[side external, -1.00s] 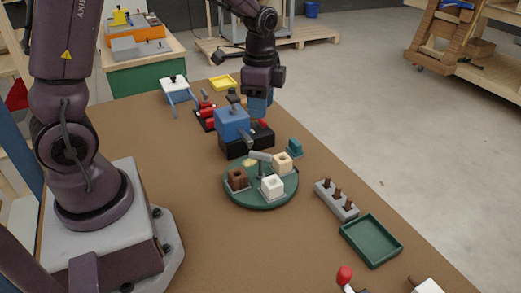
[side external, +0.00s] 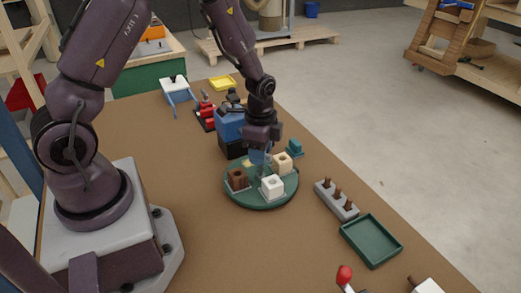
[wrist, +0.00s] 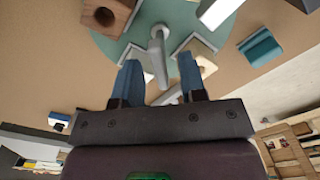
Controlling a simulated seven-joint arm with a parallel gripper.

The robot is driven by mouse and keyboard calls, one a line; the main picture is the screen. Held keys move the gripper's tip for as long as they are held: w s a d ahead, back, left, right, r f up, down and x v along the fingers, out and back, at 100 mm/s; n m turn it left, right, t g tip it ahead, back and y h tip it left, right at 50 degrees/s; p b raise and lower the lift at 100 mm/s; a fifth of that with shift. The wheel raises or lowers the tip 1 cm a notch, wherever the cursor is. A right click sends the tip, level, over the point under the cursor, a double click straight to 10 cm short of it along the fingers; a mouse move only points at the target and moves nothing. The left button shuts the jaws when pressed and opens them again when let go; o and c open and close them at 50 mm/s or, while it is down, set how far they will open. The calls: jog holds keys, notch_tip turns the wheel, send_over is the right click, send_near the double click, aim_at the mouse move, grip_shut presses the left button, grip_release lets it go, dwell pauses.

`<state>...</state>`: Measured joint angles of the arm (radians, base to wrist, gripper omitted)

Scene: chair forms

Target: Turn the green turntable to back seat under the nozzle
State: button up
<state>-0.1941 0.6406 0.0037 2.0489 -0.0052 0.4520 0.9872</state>
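The green turntable (side external: 250,201) lies on the brown table and carries a brown block (side external: 237,180), a white block (side external: 272,187) and a cream block (side external: 282,162). A small pale patch (side external: 247,164) shows at its back, partly hidden by my arm. My gripper (side external: 260,160) points down over the turntable's back part. In the wrist view, its blue fingers (wrist: 160,80) are apart, with the turntable's grey handle (wrist: 158,48) seen between them. I cannot tell whether they touch it. The blue machine (side external: 229,126) stands behind; its nozzle is hidden by my arm.
A teal block (side external: 294,147) stands close to the turntable's back right. A grey peg rack (side external: 336,199) and a green tray (side external: 371,241) lie to the right. Red parts (side external: 206,114) sit behind the machine. The table left of the turntable is clear.

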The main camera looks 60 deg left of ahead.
grip_shut()
jog(key=shift+m, duration=8.6)
jog(key=shift+r+m, duration=0.1)
jog(key=shift+m, duration=0.3)
